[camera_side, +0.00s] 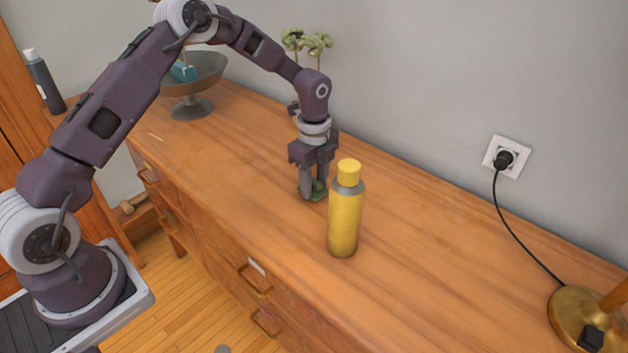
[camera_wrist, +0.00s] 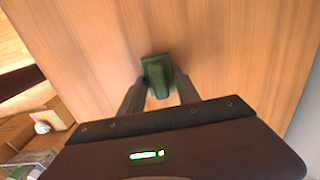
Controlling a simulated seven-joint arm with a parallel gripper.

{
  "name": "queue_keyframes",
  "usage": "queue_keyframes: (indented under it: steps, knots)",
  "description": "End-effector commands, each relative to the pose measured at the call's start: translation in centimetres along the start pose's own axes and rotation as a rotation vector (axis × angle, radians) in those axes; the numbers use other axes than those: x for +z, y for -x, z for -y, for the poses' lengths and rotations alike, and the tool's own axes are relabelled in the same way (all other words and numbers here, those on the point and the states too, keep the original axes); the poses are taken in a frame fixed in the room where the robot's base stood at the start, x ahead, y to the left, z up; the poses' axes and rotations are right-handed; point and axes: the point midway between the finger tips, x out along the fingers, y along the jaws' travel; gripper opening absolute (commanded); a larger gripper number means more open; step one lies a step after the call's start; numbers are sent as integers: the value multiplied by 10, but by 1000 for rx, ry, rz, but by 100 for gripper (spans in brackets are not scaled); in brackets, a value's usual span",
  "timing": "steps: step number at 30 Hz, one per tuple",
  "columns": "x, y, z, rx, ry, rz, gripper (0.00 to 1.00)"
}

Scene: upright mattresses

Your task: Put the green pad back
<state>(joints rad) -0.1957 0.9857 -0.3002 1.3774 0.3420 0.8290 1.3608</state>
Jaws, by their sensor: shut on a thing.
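The green pad (camera_wrist: 157,73) is between my fingers in the wrist view, seen from above against the wooden top. My gripper (camera_side: 312,192) is shut on it, low over the dresser top. In the side view, a small part of the green pad (camera_side: 318,188) shows at the fingertips; the rest is hidden by the fingers. My gripper also shows in the wrist view (camera_wrist: 159,88). I cannot tell whether the pad touches the wood.
A yellow bottle (camera_side: 345,215) stands upright just right of my gripper on the wooden dresser (camera_side: 430,250). A footed bowl (camera_side: 190,108) with a teal item stands at the back left. A plant (camera_side: 308,43) is behind my arm. A brass lamp base (camera_side: 570,318) stands far right.

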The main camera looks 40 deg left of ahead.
Motion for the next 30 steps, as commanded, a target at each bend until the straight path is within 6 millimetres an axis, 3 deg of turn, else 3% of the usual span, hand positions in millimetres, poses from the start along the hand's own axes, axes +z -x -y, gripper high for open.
queue_keyframes:
  steps: [10, 11, 14, 23, 30]
  knots:
    - [0, -7, 0, 0, 0, 0, 0]
    - [0, -7, 0, 0, 0, 0, 45]
    - [0, -7, 0, 0, 0, 0, 64]
    - [0, -5, 0, -1, 0, 0, 64]
    - [0, 40, 1, -5, 1, 1, 64]
